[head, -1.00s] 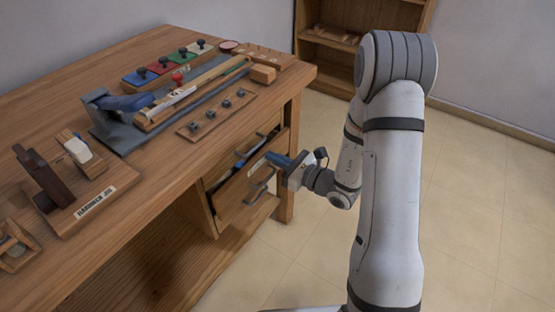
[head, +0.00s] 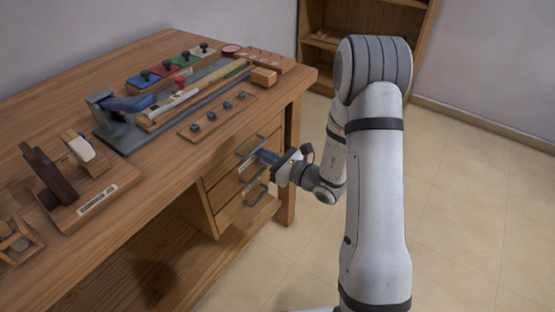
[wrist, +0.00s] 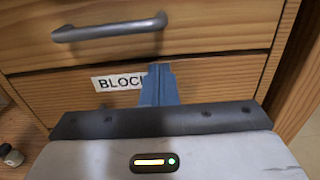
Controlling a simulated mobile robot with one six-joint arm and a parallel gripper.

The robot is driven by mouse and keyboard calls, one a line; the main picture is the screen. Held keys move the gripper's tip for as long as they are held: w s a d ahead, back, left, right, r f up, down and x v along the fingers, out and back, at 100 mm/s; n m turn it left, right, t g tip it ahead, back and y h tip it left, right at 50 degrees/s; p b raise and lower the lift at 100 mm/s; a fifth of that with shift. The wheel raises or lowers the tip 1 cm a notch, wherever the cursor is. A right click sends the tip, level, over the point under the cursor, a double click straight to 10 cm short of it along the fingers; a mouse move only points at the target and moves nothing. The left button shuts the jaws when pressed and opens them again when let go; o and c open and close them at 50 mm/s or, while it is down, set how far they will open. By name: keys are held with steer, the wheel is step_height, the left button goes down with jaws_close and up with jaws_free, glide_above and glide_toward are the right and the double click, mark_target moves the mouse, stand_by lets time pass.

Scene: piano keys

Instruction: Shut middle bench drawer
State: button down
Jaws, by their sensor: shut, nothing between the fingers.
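The bench's middle drawer (head: 228,187) appears flush, or nearly flush, with the wooden drawer unit, and no inside shows. In the wrist view its front carries a white label (wrist: 117,83) reading "BLOC", with the rest hidden behind my fingers. My gripper (head: 264,155) is shut and empty, its blue fingertips at the drawer front. In the wrist view the shut fingers (wrist: 158,82) are against or very close to the front, just right of the label. Exact contact cannot be told. The drawer's lower part is hidden by my gripper body.
The upper drawer's grey handle (wrist: 110,28) is above my fingers. A lower handle (head: 257,195) sits below my gripper. The workbench top (head: 150,60) holds tools and several knobbed blocks. A shelf (head: 325,45) stands behind. Floor (head: 460,190) at the right is clear.

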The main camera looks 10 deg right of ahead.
steer(key=shift+w+a+r, duration=0.1)
steer(key=shift+a+r, duration=0.15)
steer(key=shift+s+d+f, duration=0.15)
steer(key=shift+s+d, duration=0.15)
steer(key=shift+d, duration=0.1)
steer(key=p+v, duration=0.2)
steer(key=v, duration=1.2)
steer(key=s+a+r+n+g+h+p, duration=0.1)
steer(key=s+a+r+n+g+p, duration=0.3)
steer(key=s+r+n+g+p, duration=0.45)
steer(key=s+a+r+n+g+h+p, duration=0.2)
steer(key=s+a+r+n+g+p, duration=0.35)
steer(key=r+n, duration=0.55)
steer(key=s+d+r+n+t+h+p, duration=0.1)
steer(key=d+r+n+t+h+p, duration=0.1)
steer(key=d+r+h+p, duration=0.3)
steer(key=s+d+r+n+t+h+p, duration=0.2)
steer(key=d+r+n+h+p, duration=0.3)
steer(key=r, duration=0.9)
steer(key=shift+r+t+p, duration=0.2)
steer(key=shift+t+p, duration=0.1)
steer(key=shift+p, duration=0.1)
